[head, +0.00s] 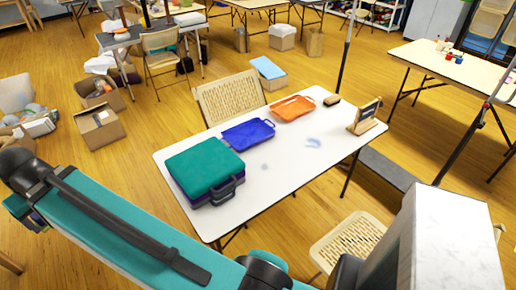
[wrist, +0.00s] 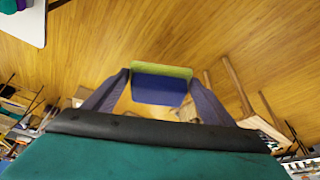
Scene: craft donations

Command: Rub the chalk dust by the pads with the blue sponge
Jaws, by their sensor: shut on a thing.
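My gripper (wrist: 160,88) is shut on the blue sponge (wrist: 159,90), which has a green layer along its far edge. The wrist view shows it held over open wooden floor, away from the table. In the head view the stacked pads, teal (head: 203,165) over purple with dark handles, lie at the left of the white table (head: 290,180). A small faint grey chalk smudge (head: 264,167) lies just right of them. A larger bluish smudge (head: 313,142) lies further right.
A blue tray-like item (head: 248,134), an orange one (head: 292,108), a small dark block (head: 332,100) and a wooden stand (head: 365,117) are on the table. Folding chairs (head: 230,98) stand behind and in front (head: 348,243). The table's front middle is clear.

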